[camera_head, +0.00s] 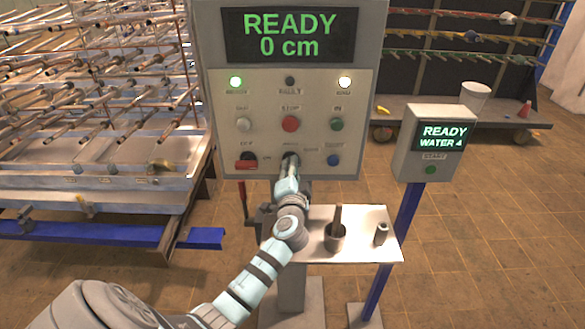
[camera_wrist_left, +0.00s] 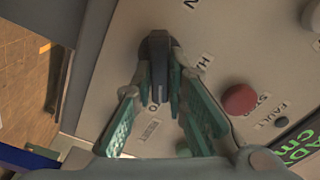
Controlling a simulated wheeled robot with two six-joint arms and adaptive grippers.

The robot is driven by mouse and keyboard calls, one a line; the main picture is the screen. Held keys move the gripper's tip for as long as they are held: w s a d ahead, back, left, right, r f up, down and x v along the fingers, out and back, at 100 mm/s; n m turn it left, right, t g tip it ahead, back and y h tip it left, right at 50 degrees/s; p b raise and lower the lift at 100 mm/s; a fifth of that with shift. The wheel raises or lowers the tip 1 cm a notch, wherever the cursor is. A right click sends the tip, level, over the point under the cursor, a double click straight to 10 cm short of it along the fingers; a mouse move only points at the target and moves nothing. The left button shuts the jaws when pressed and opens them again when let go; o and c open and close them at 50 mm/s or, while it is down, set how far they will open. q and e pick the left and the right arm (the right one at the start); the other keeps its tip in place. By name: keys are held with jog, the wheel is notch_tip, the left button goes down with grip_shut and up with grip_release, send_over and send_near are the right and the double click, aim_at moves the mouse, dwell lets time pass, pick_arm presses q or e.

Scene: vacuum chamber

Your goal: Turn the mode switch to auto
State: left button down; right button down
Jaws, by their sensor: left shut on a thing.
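The mode switch (camera_wrist_left: 158,58) is a dark knob on the grey control panel (camera_head: 350,110). In the left wrist view it sits between the two teal-padded fingers of my left gripper (camera_wrist_left: 160,82), which is shut on it. A pale mark shows near the knob's lower end there, beside small labels too blurred to read surely. In the head view my left gripper (camera_head: 290,166) reaches the panel's lower middle and hides most of the switch. I cannot tell which setting the switch points to. My right gripper is not in view.
The panel display (camera_head: 290,35) reads READY 0 cm. A red stop button (camera_head: 290,124) is above the switch, a red-handled switch (camera_head: 246,162) to the left and a blue button (camera_head: 333,160) to the right.

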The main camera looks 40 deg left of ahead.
pick_arm(q)
jog(key=shift+f, duration=0.1)
jog(key=c, duration=1.6)
grip_release()
jog(key=v, duration=1.2)
